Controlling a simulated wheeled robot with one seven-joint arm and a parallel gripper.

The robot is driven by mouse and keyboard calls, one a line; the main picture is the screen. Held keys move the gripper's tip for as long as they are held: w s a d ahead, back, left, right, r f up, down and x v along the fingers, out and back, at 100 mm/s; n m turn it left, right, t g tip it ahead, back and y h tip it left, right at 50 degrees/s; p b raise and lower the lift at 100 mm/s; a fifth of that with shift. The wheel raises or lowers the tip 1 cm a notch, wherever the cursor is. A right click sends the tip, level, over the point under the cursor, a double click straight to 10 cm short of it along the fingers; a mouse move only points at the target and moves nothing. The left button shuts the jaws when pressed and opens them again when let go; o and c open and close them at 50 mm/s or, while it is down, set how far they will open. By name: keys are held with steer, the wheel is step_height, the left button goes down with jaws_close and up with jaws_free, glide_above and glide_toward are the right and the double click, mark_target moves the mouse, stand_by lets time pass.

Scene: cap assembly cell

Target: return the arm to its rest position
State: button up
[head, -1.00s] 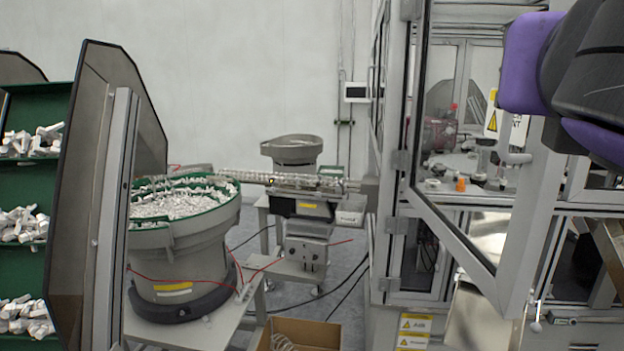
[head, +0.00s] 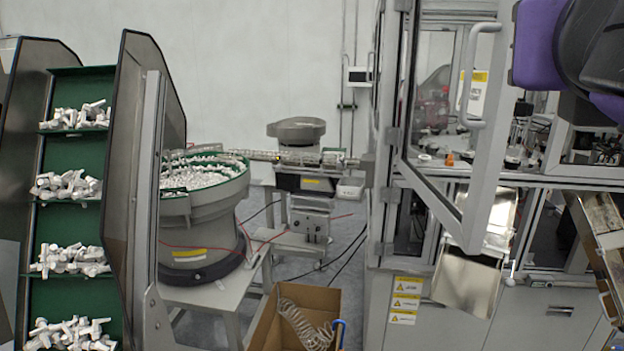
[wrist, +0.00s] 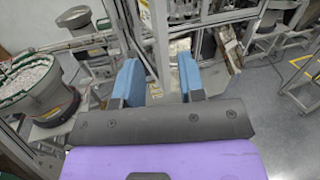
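My arm (head: 575,45), purple and black, shows at the upper right of the head view, in front of the cell. My gripper (wrist: 160,80) shows in the wrist view, with two blue finger pads standing well apart and nothing held between them. Its dark grey bar and purple body fill the lower middle of that view. The gripper fingers are outside the head view. No object is seen touching the fingers.
The framed cell door (head: 482,150) stands open at the right. A bowl feeder (head: 205,225) and a conveyor with white parts (head: 122,175) stand left. A cardboard box (head: 262,330) holding a coiled hose is on the floor. Open floor shows right in the wrist view (wrist: 262,110).

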steer(key=w+n+t+y, duration=0.1)
steer(key=w+n+y, duration=0.3)
steer(key=n, duration=0.7)
steer(key=w+n+y, duration=0.2)
steer(key=n+y, duration=0.4)
steer(key=n, duration=0.5)
step_height(320, 180, down, 7)
steer(key=n+g+y, duration=0.2)
steer(key=n+g, duration=0.2)
steer(key=n, duration=0.4)
steer(key=s+d+f+n+g+h, duration=0.4)
steer(key=d+f+n+g, duration=0.4)
steer(key=f, duration=0.5)
steer(key=d+n, duration=0.2)
steer(key=shift+s+d+f, duration=0.15)
steer(key=shift+d, duration=0.2)
